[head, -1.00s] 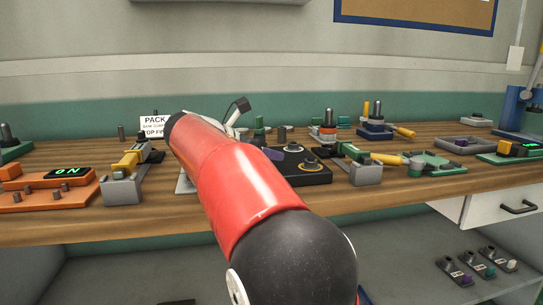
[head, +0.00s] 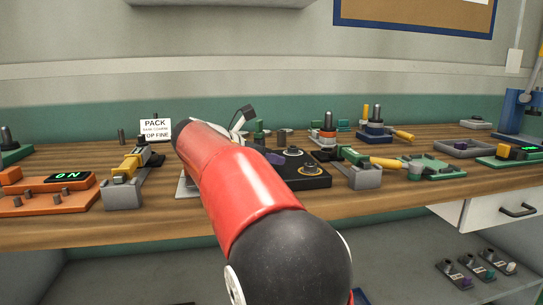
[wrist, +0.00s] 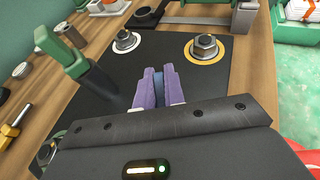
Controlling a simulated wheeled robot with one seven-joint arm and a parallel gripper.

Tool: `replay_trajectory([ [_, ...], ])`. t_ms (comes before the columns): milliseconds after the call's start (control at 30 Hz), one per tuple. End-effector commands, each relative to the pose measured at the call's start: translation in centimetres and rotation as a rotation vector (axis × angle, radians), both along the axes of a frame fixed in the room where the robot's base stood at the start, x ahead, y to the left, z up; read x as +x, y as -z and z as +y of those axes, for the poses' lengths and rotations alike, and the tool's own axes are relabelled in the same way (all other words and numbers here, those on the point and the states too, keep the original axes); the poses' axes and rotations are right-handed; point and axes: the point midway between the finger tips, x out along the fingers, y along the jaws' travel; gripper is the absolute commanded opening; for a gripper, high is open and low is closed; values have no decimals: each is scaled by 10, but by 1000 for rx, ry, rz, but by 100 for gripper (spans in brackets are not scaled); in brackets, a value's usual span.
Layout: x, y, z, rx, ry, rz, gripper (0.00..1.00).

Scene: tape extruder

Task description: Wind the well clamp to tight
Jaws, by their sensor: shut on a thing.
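In the wrist view my gripper (wrist: 158,80) has its two purple fingers closed on a narrow blue piece (wrist: 158,90), mostly hidden between them. The fingers are over a black plate (wrist: 110,75) that carries two hex nuts, one on a white ring (wrist: 125,40) and one on a yellow ring (wrist: 205,47). In the head view the plate (head: 315,183) is partly behind my red arm, and a purple bit (head: 275,158) shows beside the arm. I cannot tell from the pictures which part is the well clamp's screw or how tight it is.
A green upright handle (wrist: 75,55) stands close left of my fingers in the wrist view. In the head view a yellow-handled clamp (head: 128,170) is on the left and a yellow-handled lever (head: 385,163) on the right. An orange box (head: 50,195) reads ON.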

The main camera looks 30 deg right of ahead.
Motion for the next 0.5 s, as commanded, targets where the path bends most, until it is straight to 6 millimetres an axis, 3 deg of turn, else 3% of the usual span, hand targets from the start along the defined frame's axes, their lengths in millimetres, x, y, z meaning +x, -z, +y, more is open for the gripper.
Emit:
replay_trajectory([
  [133, -1, -9, 0, 1, 103, 7, 0],
  [300, -3, 1, 0, -1, 316, 2, 0],
  [500, -6, 0, 1, -1, 440, 0, 0],
])
